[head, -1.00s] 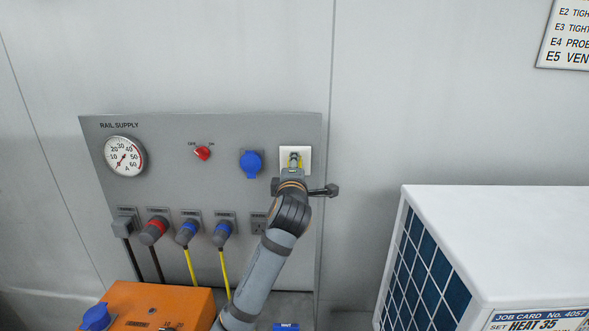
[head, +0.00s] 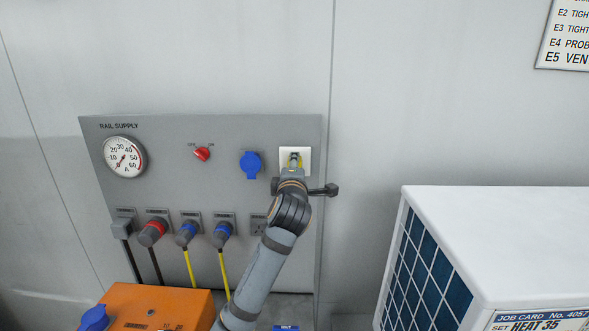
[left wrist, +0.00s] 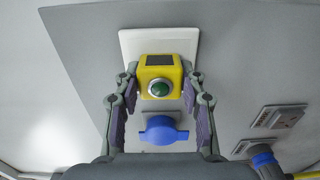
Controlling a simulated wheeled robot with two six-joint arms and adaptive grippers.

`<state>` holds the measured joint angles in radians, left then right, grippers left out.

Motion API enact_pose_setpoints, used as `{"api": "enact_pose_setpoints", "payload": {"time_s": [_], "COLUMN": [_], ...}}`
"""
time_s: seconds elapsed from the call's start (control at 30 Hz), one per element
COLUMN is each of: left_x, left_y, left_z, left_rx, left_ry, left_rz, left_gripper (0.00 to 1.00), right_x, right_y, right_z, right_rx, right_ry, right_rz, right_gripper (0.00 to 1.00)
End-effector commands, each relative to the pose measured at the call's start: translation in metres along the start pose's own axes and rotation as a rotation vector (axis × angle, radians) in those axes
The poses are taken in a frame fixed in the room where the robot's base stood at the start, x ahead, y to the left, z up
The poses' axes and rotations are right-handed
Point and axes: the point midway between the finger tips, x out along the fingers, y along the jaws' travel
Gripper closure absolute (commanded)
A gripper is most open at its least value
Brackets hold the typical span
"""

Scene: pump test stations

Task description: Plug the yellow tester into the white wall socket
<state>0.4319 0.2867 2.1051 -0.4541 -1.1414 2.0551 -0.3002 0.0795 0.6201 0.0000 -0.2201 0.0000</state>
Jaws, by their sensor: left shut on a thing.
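The yellow tester (left wrist: 160,72) has a dark window and a round green button facing me in the left wrist view. My left gripper (left wrist: 160,90) is shut on it, one finger along each side. The white wall socket (left wrist: 135,42) is directly behind the tester, which covers most of its lower part. In the head view the white socket (head: 303,154) is at the right end of the grey panel, and my left gripper (head: 295,165) is in front of it. Whether the tester's pins are inside the socket is hidden. My right gripper is not in view.
A blue capped socket (head: 251,165) is just left of the white socket. Below are several plugs with cables and a grey outlet (head: 259,226). An orange box (head: 150,303) stands at lower left, and a white unit (head: 500,230) at right.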

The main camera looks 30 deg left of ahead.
Motion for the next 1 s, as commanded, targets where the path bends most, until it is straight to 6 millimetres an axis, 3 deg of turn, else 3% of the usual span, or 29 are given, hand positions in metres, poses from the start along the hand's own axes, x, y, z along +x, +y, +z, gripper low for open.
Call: {"api": "enact_pose_setpoints", "payload": {"time_s": [0.17, 0.2, 0.37, 0.73, 1.0], "left_x": [0.0, 0.0, 0.0, -0.005, -0.056], "left_y": [0.001, 0.001, 0.001, 0.0, -0.001], "left_z": [0.0, 0.0, 0.0, 0.001, 0.001], "left_rx": [0.0, 0.0, 0.0, -0.001, -0.006], "left_ry": [0.0, 0.0, 0.0, -0.001, -0.002], "left_rz": [0.003, 0.003, 0.002, 0.001, -0.001], "left_gripper": [1.0, 0.56, 0.34, 0.33, 0.33], "right_x": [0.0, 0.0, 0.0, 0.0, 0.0], "right_y": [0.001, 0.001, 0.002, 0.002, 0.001], "right_z": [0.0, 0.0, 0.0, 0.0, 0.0], "right_rx": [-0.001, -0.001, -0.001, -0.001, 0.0], "right_ry": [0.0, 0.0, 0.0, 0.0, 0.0], "right_rz": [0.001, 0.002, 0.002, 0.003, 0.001], "right_gripper": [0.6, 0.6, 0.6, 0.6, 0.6]}}
